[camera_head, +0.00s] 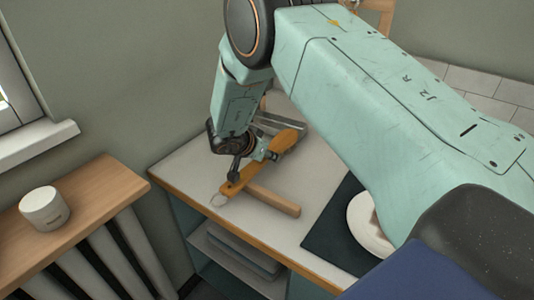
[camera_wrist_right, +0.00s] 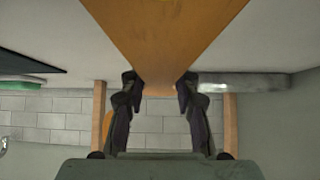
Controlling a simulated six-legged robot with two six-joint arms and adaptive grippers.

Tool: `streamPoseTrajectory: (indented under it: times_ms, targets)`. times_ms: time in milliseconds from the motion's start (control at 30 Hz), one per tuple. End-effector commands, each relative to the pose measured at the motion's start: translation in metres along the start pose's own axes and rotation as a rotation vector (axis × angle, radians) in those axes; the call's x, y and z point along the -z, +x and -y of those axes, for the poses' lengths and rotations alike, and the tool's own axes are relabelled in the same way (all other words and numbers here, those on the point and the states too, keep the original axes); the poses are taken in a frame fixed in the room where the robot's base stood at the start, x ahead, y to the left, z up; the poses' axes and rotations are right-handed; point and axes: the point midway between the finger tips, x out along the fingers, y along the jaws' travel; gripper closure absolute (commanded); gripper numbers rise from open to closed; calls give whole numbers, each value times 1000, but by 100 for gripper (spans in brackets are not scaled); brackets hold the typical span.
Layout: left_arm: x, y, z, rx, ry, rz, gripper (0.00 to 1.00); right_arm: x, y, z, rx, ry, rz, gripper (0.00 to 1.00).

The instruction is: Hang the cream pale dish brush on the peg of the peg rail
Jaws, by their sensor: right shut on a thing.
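In the right wrist view, the wooden piece (camera_wrist_right: 178,40) runs between the two fingers (camera_wrist_right: 160,92). A wooden frame with upright posts (camera_wrist_right: 230,122) stands beyond the gripper; its top shows in the head view (camera_head: 383,8). I cannot make out a peg. My left gripper is not in view.
A light-brown wooden block (camera_head: 272,201) lies on the worktop (camera_head: 190,168) beside the held piece. A dark mat (camera_head: 325,237) with a white plate (camera_head: 366,232) is to the right. A white cup (camera_head: 44,208) stands on a wooden shelf (camera_head: 95,190) at left.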

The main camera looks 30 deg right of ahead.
Motion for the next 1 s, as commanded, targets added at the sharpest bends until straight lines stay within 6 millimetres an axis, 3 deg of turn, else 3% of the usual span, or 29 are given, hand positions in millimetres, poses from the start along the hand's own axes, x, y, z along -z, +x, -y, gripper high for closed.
streamPoseTrajectory:
  times_ms: [267,300,567,1000]
  targets:
    - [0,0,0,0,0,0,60,-2,2,0,-1,0,0,100]
    - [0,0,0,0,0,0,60,-3,2,0,-1,0,1,69]
    - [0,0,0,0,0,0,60,-2,2,0,-1,0,1,47]
    - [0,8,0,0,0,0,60,-3,3,0,1,1,0,46]
